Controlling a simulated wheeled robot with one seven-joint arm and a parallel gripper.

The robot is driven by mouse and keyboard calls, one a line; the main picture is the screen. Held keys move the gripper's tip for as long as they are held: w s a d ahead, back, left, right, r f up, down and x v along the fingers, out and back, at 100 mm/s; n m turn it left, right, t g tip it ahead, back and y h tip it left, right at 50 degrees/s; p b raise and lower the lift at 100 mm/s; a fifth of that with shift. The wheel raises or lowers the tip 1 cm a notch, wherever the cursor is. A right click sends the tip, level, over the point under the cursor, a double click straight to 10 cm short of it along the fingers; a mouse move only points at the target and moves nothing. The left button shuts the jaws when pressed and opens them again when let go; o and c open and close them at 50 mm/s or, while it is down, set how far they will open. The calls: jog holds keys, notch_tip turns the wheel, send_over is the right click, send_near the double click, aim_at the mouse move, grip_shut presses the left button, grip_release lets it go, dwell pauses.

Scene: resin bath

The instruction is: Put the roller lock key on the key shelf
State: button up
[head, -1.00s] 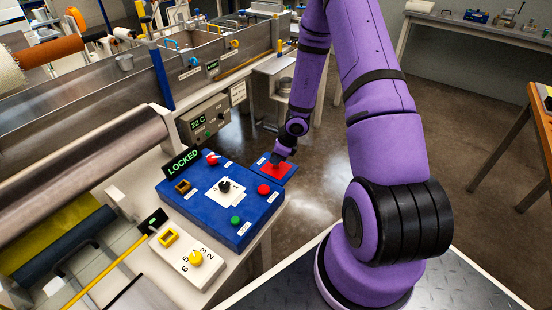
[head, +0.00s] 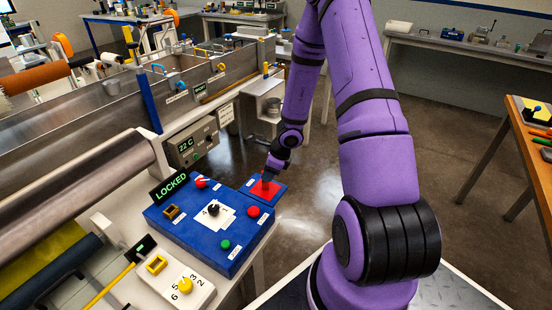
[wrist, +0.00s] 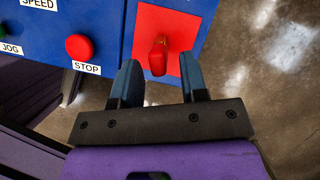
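A red key (wrist: 158,56), which I take to be the roller lock key, stands on the red patch (wrist: 183,22) of a small blue shelf beside the control panel. The shelf (head: 277,203) shows at the panel's right in the head view. My gripper (wrist: 160,72) is open, its two dark fingers on either side of the key's near end with gaps visible. I see no contact between fingers and key. In the head view my gripper (head: 268,178) is over the red patch and partly hides the key.
The blue control panel (head: 190,230) with buttons and a LOCKED sign (head: 169,186) is left of the shelf. A white selector box (head: 187,292) sits in front. A metal bath (head: 80,130) runs behind. Open floor (head: 325,190) lies to the right.

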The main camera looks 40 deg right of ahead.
jog(key=v, duration=0.8)
jog(key=s+a+r+n, duration=0.2)
jog(key=a+r+n, duration=0.45)
jog(key=r, duration=0.45)
jog(key=s+a+r+n, duration=0.2)
jog(key=a+r+n, duration=0.5)
jog(key=r, duration=0.5)
jog(key=s+a+r+n+t+h, duration=0.1)
jog(key=s+r+n, duration=0.5)
jog(key=s, duration=0.3)
jog(key=s+a+r+n+h, duration=0.1)
jog(key=s+r+n+h, duration=0.1)
jog(key=s+r+n, duration=0.5)
jog(key=s+n, duration=0.1)
jog(key=s, duration=0.2)
jog(key=shift+a+t, duration=0.25)
jog(key=shift+t, duration=0.15)
jog(key=shift+s, duration=0.15)
